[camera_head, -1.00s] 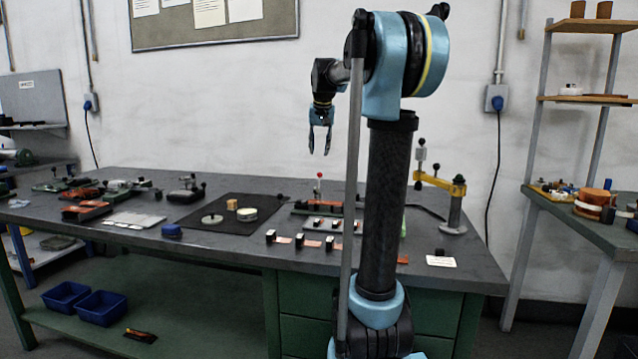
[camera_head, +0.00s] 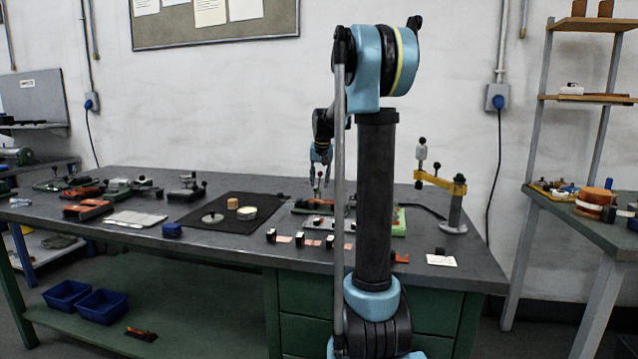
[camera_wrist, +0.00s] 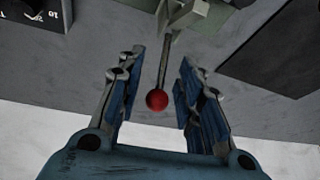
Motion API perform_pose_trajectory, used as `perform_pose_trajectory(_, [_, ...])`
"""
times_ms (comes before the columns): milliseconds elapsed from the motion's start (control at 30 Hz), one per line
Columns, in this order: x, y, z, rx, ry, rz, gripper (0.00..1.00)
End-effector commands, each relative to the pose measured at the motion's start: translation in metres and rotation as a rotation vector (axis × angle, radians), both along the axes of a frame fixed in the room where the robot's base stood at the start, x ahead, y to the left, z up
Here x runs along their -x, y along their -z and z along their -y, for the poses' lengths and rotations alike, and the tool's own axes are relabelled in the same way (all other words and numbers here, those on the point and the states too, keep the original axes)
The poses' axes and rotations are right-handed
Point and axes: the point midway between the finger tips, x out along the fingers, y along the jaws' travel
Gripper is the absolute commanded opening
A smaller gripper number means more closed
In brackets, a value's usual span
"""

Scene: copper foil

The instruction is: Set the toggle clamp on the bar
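My gripper (camera_head: 319,172) is pointed down over the red-knobbed clamp on the bench. In the wrist view my gripper (camera_wrist: 162,68) is open, one blue finger on each side of the toggle clamp's lever. The red ball knob (camera_wrist: 157,100) lies between the fingers, with a visible gap on both sides. In the head view my fingers mostly cover the lever. Beneath is a small fixture (camera_head: 318,205) with orange parts; I cannot make out the bar.
A yellow arm on a grey post (camera_head: 455,205) stands right of my arm. A black mat (camera_head: 190,213) with a round disc and wooden block lies left. Small black-and-white blocks (camera_head: 300,239) line the front. Wall lies behind the bench (camera_head: 245,258).

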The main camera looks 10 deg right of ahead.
Motion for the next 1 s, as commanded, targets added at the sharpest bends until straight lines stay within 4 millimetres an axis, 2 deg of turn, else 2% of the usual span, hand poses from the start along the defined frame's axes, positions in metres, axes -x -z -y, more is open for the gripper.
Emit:
perform_pose_trajectory(367, [-0.0024, 0.0065, -0.0002, 0.000, 0.000, 0.000, 0.34])
perform_pose_trajectory(400, [-0.0024, 0.0064, -0.0003, 0.000, 0.000, 0.000, 0.31])
perform_pose_trajectory(533, [-0.0023, 0.0063, -0.0004, 0.000, -0.001, 0.000, 0.02])
perform_pose_trajectory(567, [-0.0023, 0.0063, -0.0004, 0.000, -0.001, 0.000, 0.00])
perform_pose_trajectory(1000, [-0.0020, 0.0061, -0.0016, 0.002, -0.002, 0.005, 0.00])
